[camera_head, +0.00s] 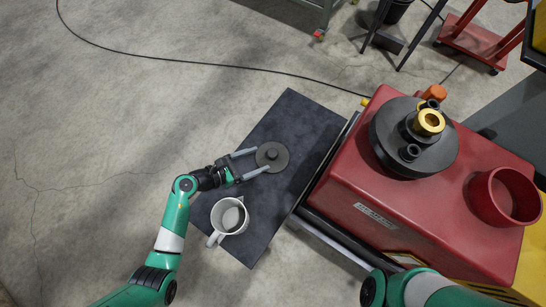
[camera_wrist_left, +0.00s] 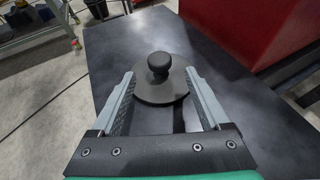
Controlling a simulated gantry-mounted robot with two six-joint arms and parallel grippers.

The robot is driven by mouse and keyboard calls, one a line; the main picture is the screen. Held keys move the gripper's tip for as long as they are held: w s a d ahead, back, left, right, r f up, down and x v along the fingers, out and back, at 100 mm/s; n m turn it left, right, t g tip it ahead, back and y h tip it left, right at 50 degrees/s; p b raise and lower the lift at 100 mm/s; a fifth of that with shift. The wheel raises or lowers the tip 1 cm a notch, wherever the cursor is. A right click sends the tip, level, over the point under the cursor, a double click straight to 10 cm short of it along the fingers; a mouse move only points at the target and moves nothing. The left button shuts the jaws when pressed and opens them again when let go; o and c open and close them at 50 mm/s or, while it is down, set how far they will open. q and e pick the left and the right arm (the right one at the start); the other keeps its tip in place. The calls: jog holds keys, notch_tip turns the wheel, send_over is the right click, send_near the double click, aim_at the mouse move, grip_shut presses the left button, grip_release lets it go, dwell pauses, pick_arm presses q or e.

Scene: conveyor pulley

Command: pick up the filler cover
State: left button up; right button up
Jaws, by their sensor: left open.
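The filler cover (camera_head: 272,157) is a dark grey disc with a round knob on top. It lies flat on a dark table (camera_head: 312,122). In the left wrist view the cover (camera_wrist_left: 160,92) sits between and just beyond my open fingers, with its knob upright in the middle. My left gripper (camera_head: 252,163) is open, its two fingers reaching either side of the cover's near edge. I cannot tell whether the fingers touch the disc. Nothing is held. My right gripper is not in view; only part of my right arm shows at the bottom.
A grey-white jug (camera_head: 229,216) stands on the table close to my left gripper. A large red machine housing (camera_head: 350,180) is to the right, with a dark flange and brass fitting (camera_head: 429,122) and a round red filler neck (camera_head: 503,196) on top.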

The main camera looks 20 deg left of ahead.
aim_at(268, 155)
pick_arm(q)
jog(key=shift+w+d, duration=0.1)
jog(key=shift+w, duration=0.05)
jog(key=b+x, duration=0.3)
jog(key=x, duration=0.2)
jog(key=shift+f, duration=0.15)
jog(key=shift+c, duration=0.3)
grip_shut()
